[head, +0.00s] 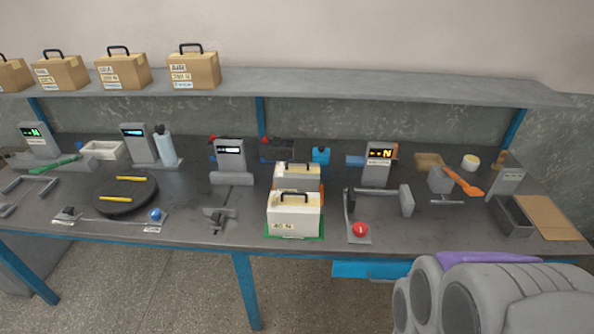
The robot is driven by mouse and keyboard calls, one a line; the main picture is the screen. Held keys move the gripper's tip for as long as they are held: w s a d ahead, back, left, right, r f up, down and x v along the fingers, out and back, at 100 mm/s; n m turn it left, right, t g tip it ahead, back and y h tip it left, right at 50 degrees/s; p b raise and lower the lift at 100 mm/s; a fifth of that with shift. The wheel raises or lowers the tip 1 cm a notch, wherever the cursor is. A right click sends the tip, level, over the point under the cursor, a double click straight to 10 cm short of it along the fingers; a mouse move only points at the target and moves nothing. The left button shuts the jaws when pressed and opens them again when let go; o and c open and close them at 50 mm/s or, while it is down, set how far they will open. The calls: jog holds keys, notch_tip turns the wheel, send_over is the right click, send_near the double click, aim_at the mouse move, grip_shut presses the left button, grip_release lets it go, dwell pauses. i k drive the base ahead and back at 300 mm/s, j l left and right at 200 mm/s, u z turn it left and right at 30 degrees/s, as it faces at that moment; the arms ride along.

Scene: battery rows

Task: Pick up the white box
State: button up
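The white box (294,216) stands upright near the front edge of the dark workbench, right of its middle. It has a black handle, a cream top and a small label low on its front. It rests on a green pad (318,236). A similar greyer box (309,174) with a handle stands close behind it, partly hidden by it. My gripper is not visible; only grey rounded parts of my own body show at the lower right, apart from the box.
A red button (360,230) and a grey bracket (405,199) stand right of the box, a small clamp (218,219) left. Displays stand behind. A shelf (330,94) above carries several brown boxes (194,68). A black round plate (124,208) lies left.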

aim_at(291, 213)
jog(key=l+u, duration=0.1)
jog(key=u, duration=1.05)
jog(key=l+u, duration=0.4)
jog(key=l, duration=0.15)
jog(key=l+u, duration=0.35)
jog(key=l, duration=0.15)
jog(key=k+l+u, duration=0.2)
jog(key=l+u, duration=0.2)
jog(key=k+l, duration=0.15)
jog(key=l, duration=0.2)
jog(key=k+l, duration=0.1)
jog(key=l, duration=0.3)
